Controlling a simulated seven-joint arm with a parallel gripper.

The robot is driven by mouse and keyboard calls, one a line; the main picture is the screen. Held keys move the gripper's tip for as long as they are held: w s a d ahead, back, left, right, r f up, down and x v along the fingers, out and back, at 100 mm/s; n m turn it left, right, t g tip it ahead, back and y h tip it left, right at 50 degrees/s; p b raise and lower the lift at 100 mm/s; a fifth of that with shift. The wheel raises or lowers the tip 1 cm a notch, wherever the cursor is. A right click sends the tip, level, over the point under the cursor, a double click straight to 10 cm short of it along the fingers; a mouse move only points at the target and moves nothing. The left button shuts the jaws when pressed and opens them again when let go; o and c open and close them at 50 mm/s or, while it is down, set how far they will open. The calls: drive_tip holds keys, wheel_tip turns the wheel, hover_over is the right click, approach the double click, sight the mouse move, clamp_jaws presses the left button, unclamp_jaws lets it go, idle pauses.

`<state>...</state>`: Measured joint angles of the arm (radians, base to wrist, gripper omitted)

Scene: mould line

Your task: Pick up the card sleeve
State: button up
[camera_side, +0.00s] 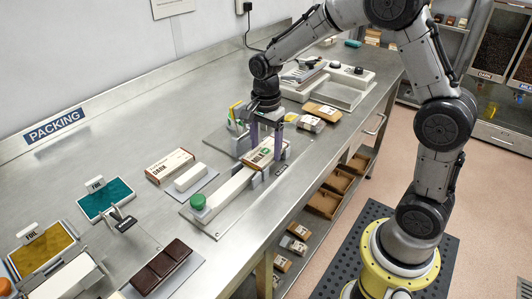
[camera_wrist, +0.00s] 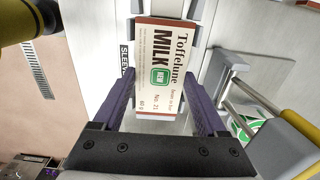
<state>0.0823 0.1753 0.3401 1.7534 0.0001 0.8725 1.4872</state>
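The card sleeve (camera_wrist: 163,65) is a flat white and brown piece printed "Toffelune MILK" with a green badge. In the side view the sleeve (camera_side: 262,153) lies at the far end of a long white block. My gripper (camera_side: 268,148) points down over it, with one purple finger on each side. In the wrist view my gripper (camera_wrist: 161,72) has its fingers wide apart along the two long edges of the sleeve, very close to them. I see no clear grip on it; contact at the edges is hard to judge.
A white box marked DARK (camera_side: 170,166) lies left of the sleeve, near a small white block (camera_side: 190,177). A green round knob (camera_side: 198,202) stands at the near end of the long block. Foil trays (camera_side: 106,198) and a dark chocolate bar (camera_side: 161,268) are nearer the camera.

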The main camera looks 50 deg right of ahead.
drive_tip(key=c, duration=0.7)
drive_tip(key=shift+r, duration=0.1)
